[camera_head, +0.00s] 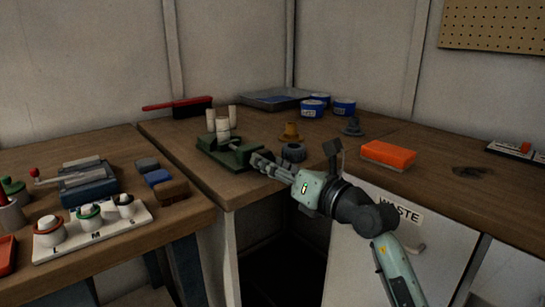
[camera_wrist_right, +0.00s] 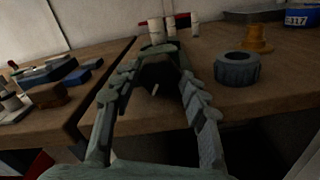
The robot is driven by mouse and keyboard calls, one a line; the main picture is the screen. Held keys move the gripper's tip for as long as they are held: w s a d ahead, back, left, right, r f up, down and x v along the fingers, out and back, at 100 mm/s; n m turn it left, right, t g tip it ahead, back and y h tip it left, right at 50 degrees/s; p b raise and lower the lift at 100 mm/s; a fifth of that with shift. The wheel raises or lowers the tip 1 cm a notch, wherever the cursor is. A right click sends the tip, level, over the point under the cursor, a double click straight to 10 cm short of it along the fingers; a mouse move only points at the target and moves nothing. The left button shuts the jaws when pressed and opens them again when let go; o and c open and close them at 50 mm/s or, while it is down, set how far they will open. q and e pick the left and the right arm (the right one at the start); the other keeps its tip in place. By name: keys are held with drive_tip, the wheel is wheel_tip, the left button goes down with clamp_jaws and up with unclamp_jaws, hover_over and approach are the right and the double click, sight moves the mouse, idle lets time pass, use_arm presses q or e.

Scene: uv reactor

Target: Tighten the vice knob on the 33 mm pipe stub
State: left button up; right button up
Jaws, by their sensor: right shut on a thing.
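The dark green vice (camera_head: 212,150) sits near the front corner of the wooden bench. A pale pipe stub (camera_head: 222,130) stands upright at it, with two more pale stubs close behind. My right gripper (camera_head: 258,160) reaches in from the right, its fingers at the vice's right end. In the right wrist view its fingers (camera_wrist_right: 156,72) lie on both sides of the vice's dark end (camera_wrist_right: 157,77). They are shut on the vice knob, which is mostly hidden between them. The pale stub (camera_wrist_right: 156,32) shows beyond the fingertips. My left gripper is not in view.
A dark ribbed ring (camera_head: 293,152) and an orange-brown fitting (camera_head: 291,132) stand right of the vice, near my gripper. An orange box (camera_head: 388,155) lies farther right. Blue tubs (camera_head: 312,109) and a red brush (camera_head: 190,105) are behind. Blocks (camera_head: 158,178) lie on the left bench.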

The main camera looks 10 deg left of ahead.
idle(0.4)
drive_tip(key=o, duration=1.2)
drive_tip(key=shift+c, duration=0.2)
drive_tip(key=v, duration=1.2)
